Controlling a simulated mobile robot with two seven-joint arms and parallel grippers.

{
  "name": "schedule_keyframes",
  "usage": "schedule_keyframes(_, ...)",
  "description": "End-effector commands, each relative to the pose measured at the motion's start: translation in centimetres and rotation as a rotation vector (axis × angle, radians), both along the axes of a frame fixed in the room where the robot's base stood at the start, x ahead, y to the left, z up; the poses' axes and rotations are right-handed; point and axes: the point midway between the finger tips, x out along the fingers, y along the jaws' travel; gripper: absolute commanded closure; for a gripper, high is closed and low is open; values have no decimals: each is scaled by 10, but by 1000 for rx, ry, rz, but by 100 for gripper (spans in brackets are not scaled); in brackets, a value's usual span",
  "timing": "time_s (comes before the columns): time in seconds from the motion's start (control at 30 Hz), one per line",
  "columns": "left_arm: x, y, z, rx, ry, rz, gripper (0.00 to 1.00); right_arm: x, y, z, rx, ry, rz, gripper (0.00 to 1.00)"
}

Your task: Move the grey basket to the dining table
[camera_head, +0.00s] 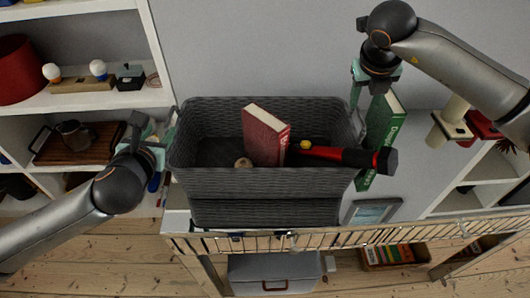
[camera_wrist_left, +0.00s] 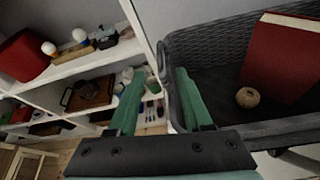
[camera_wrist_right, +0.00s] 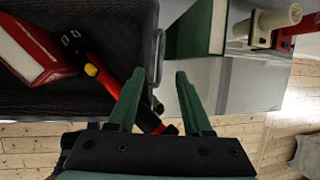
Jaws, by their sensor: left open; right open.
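The grey basket (camera_head: 270,184) stands upright on a pale unit in the middle of the head view. It holds a red book (camera_head: 265,136), a black-and-red flashlight-like object (camera_head: 345,156) and a small round tan item (camera_head: 243,163). My left gripper (camera_head: 160,135) is open at the basket's left rim; in the left wrist view the rim (camera_wrist_left: 166,88) shows between its fingers. My right gripper (camera_head: 363,92) is open at the right rim; in the right wrist view that wall (camera_wrist_right: 155,62) lies between its fingers. Contact with the walls cannot be told. I see no clear dining table.
A green book (camera_head: 381,130) stands close to the basket's right side. White shelves with a red pot (camera_head: 20,70) and other items are at left. Floorboards (camera_head: 110,265) show at the lower left.

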Motion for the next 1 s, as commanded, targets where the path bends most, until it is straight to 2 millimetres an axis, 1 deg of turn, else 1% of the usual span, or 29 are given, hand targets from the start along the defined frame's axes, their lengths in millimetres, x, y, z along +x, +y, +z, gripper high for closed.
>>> schedule_keyframes(0.03,9,1,-4,-1,1,2,50,3,-2,-10,0,3,-3,50)
schedule_keyframes(0.1,21,1,-9,-2,1,2,50,8,-5,-22,-1,3,-2,50)
schedule_keyframes(0.23,43,3,-17,-1,1,2,50,17,-9,-43,-2,3,-1,50)
schedule_keyframes(0.4,67,4,-27,-3,0,1,50,27,-13,-65,0,1,-1,50)
schedule_keyframes(0.5,76,5,-30,-2,0,1,50,31,-15,-74,-1,0,-1,50)
schedule_keyframes(0.7,85,5,-34,0,-1,-1,50,35,-17,-83,-1,0,0,50)
schedule_keyframes(1.0,85,5,-34,0,-1,-1,50,35,-17,-84,0,-1,0,50)
